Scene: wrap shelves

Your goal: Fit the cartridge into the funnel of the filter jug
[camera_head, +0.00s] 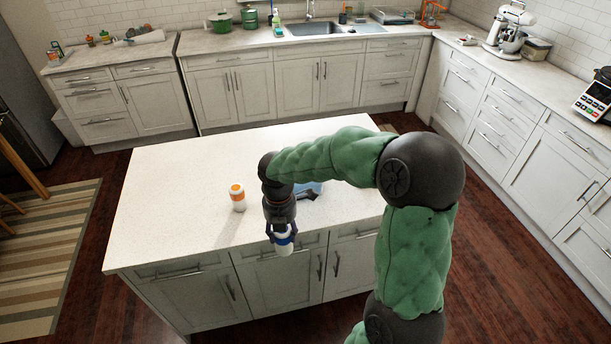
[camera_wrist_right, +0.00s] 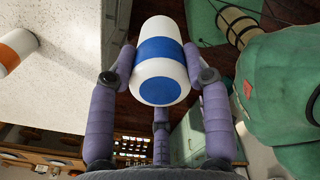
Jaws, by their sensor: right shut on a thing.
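My right gripper (camera_head: 283,234) is shut on a white cartridge with a blue band (camera_head: 284,248), held at the front edge of the white island. In the right wrist view the gripper's fingers (camera_wrist_right: 160,62) are around the cartridge (camera_wrist_right: 160,30), whose blue end faces the camera. A second cylinder, white with an orange band (camera_head: 237,198), stands upright on the island to the left of the gripper; part of it shows in the wrist view (camera_wrist_right: 14,48). A blue object (camera_head: 311,187), perhaps the filter jug, is mostly hidden behind my right arm; no funnel is discernible. My left gripper is out of view.
The white island top (camera_head: 165,215) is clear on its left side. Back counters hold a green pot (camera_head: 220,22), a sink (camera_head: 315,29) and a stand mixer (camera_head: 508,28), all away from the island. A striped rug (camera_head: 45,255) lies on the floor at left.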

